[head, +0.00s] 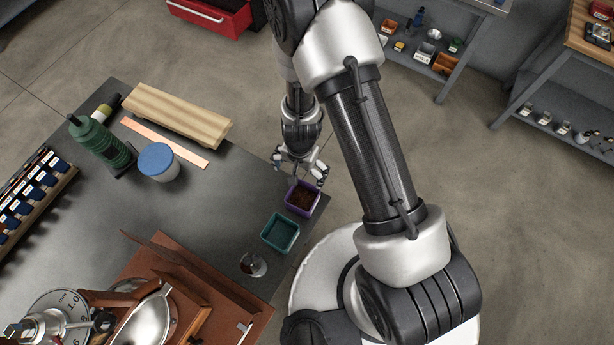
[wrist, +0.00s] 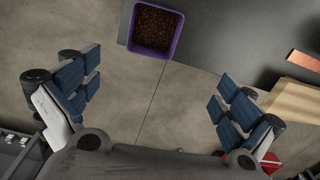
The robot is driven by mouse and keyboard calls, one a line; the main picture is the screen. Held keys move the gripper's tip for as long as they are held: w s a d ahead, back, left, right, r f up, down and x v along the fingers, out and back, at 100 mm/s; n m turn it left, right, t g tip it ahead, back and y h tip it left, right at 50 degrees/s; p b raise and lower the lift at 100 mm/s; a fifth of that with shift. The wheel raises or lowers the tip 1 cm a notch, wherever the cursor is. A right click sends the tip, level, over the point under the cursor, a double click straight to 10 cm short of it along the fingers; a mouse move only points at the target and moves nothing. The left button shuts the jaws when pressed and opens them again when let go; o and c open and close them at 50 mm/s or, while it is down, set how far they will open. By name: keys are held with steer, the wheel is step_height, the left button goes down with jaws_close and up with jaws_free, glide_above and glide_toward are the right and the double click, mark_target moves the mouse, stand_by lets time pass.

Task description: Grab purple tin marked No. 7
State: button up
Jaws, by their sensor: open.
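The purple tin (head: 301,197) is a square open tin holding dark brown contents, and it stands near the right edge of the dark table. In the wrist view the purple tin (wrist: 178,44) is at the top, beyond my fingers and between their directions. No No. 7 mark can be read. My gripper (head: 303,172) is just behind the tin in the head view, pointing down. In the wrist view my gripper (wrist: 152,98) is open and empty, with bare floor between its fingers.
The table's right edge is very near the tin.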

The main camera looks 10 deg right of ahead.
step_height(320, 180, down, 3)
steer(key=b, duration=1.7)
glide_above(303, 203)
step_height(303, 203, down, 17)
steer(key=shift+f, duration=0.1)
steer(key=shift+c, duration=0.4)
steer(key=c, duration=1)
